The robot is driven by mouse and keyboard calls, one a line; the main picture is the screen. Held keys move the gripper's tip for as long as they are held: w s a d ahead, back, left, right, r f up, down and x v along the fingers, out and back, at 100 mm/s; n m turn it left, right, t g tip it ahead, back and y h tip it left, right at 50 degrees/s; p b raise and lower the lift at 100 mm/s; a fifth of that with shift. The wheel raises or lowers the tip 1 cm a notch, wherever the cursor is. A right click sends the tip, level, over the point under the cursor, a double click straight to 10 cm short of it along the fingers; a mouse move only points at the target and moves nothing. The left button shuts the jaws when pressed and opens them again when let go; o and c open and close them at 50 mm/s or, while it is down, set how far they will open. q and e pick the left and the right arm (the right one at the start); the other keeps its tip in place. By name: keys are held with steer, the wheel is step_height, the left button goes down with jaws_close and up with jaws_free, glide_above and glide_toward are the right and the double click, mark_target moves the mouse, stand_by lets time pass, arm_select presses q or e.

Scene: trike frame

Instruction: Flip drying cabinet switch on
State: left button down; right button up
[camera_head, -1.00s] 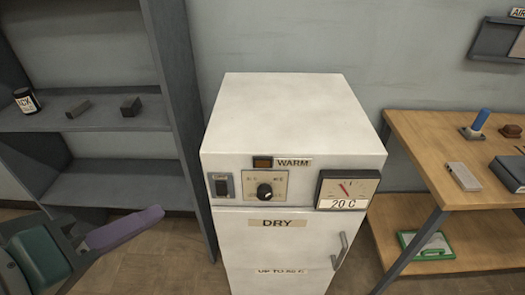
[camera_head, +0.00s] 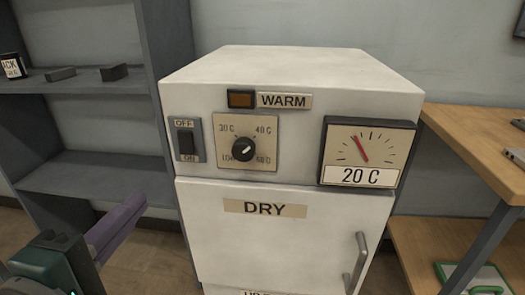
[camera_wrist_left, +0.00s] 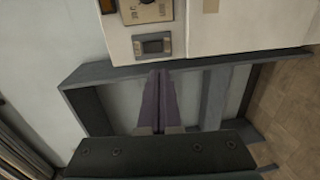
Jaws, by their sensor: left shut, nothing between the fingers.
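The white drying cabinet (camera_head: 290,72) stands in the middle of the head view. Its dark switch (camera_head: 186,139) is at the upper left of its front, with OFF above and ON below; I cannot tell which way the rocker is tipped. The switch also shows in the left wrist view (camera_wrist_left: 152,45), just beyond the fingertips. My left gripper (camera_head: 136,204) has purple fingers, shut and empty, below and left of the switch and apart from it. The fingers also show in the left wrist view (camera_wrist_left: 158,78). My right gripper is not in view.
Right of the switch are a round knob (camera_head: 242,150), an amber lamp (camera_head: 241,99) that looks dim, and a gauge (camera_head: 365,152) reading 20 C. The door handle (camera_head: 357,262) sticks out. A grey shelf (camera_head: 90,170) stands left; a wooden table (camera_head: 480,150) stands right.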

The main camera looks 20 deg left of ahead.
mark_target(186, 153)
arm_select(q)
steer(key=shift+a, duration=0.1)
steer(key=b+x, duration=0.2)
steer(key=x, duration=1.2)
steer(key=shift+f, duration=0.1)
steer(key=shift+b, duration=0.3)
steer(key=shift+w+f+b, duration=0.1)
steer(key=shift+f+b, duration=0.2)
steer(key=shift+b, duration=0.25)
steer(key=shift+r, duration=0.2)
